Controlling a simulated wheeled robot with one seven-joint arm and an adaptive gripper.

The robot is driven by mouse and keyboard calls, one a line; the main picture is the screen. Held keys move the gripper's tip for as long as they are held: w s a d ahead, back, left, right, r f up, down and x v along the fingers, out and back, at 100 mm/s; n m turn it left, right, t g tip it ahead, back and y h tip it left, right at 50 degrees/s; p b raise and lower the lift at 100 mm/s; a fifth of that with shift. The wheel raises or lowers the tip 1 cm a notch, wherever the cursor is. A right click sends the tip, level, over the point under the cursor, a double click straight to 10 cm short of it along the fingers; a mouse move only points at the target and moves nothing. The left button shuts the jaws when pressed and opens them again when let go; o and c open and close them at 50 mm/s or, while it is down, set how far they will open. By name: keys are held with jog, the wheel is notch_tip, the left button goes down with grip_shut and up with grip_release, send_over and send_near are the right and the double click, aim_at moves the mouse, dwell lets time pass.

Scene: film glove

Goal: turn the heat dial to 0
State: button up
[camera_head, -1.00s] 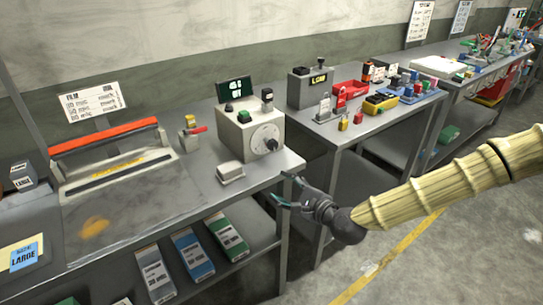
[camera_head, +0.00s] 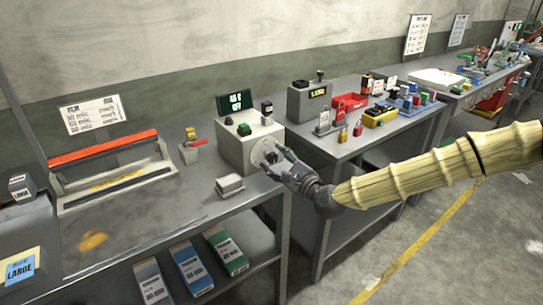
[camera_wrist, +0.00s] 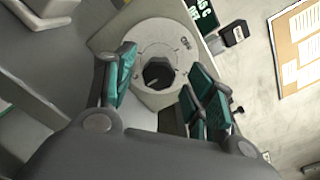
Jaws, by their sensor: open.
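The heat dial is a dark round knob on a pale disc. In the wrist view the knob (camera_wrist: 158,74) lies between my fingers, with small marks on the disc around it. Its setting cannot be read. The dial sits on the front of a light grey control box (camera_head: 234,152), with a dark display (camera_head: 235,102) behind it. My gripper (camera_head: 276,160) is open in front of the dial, and its fingers partly cover it in the head view. In the wrist view my gripper (camera_wrist: 155,90) has teal pads on both sides of the knob; contact cannot be told.
A sealer with a red bar (camera_head: 103,146) is left of the box, with a small grey block (camera_head: 229,186) in front. A second table to the right holds a grey device (camera_head: 310,100), a red tray (camera_head: 349,104) and padlocks. Boxes lie on the lower shelf.

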jog(key=shift+x, duration=1.45)
jog(key=shift+c, duration=0.3)
jog(key=c, duration=1)
